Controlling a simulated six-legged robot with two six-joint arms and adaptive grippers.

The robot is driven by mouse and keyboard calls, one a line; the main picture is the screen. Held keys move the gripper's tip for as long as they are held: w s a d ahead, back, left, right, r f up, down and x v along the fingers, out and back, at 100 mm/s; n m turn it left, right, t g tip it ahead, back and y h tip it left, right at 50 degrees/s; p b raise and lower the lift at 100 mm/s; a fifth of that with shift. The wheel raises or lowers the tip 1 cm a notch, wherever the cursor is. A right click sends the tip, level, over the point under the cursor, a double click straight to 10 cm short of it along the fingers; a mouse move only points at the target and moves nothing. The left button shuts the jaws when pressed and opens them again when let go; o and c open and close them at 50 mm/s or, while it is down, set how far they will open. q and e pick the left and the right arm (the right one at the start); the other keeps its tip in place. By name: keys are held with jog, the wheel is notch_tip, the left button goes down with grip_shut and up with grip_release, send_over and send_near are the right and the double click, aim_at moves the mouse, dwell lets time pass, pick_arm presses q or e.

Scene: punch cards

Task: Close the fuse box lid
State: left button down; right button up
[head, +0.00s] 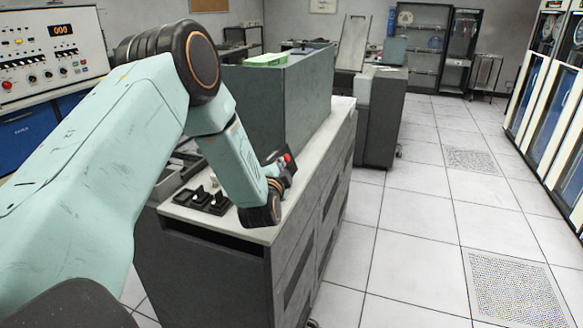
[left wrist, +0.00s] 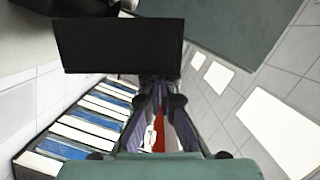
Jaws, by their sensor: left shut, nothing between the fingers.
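Small black fittings with white parts (head: 203,200) sit on the near end of the grey cabinet's pale top; I cannot tell whether they belong to the fuse box. A flat black panel (left wrist: 117,46), possibly the lid, stands across the upper middle of the left wrist view, beyond and slightly left of the fingertips. My left gripper (head: 283,166) is over the right edge of the cabinet top, partly hidden by its wrist. In the left wrist view its fingers (left wrist: 160,88) are together and empty, close to the panel's lower edge; contact is unclear. My right gripper is not in view.
A tall dark grey box (head: 285,100) with a green item (head: 266,59) on it stands behind on the cabinet top (head: 338,112). A control console (head: 50,50) is at left. Open tiled floor (head: 410,225) lies right, with tall blue-and-white cabinets (head: 545,90) beyond.

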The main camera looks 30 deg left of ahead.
aim_at(262, 164)
pick_arm(q)
jog(key=a, duration=0.1)
jog(key=n+p, duration=0.1)
jog(key=a+n, duration=0.1)
jog(key=shift+s+a+r+h, duration=0.3)
jog(key=shift+s+r, duration=0.05)
jog(key=shift+s, duration=0.05)
jog(key=n, duration=0.1)
jog(key=a+n, duration=0.1)
jog(key=a+p, duration=0.1)
jog(key=shift+s+f+n+h, duration=0.2)
jog(key=shift+f+n+h, duration=0.05)
jog(key=shift+n+h, duration=0.15)
jog(key=shift+s+a+f+n+h, duration=0.15)
jog(key=shift+a+f+n+h, duration=0.2)
jog(key=shift+a+n, duration=0.35)
jog(key=shift+s+a+f+n+h+b, duration=0.25)
jog(key=shift+a+f+n+b, duration=0.25)
jog(key=shift+a+n, duration=0.45)
jog(key=shift+s+a+f+n+h+b, duration=0.1)
jog(key=shift+a+f+n+h+b, duration=0.25)
jog(key=shift+a+f+n, duration=0.3)
jog(key=shift+s+a+f, duration=0.1)
jog(key=shift+a+f, duration=0.1)
jog(key=shift+f, duration=0.1)
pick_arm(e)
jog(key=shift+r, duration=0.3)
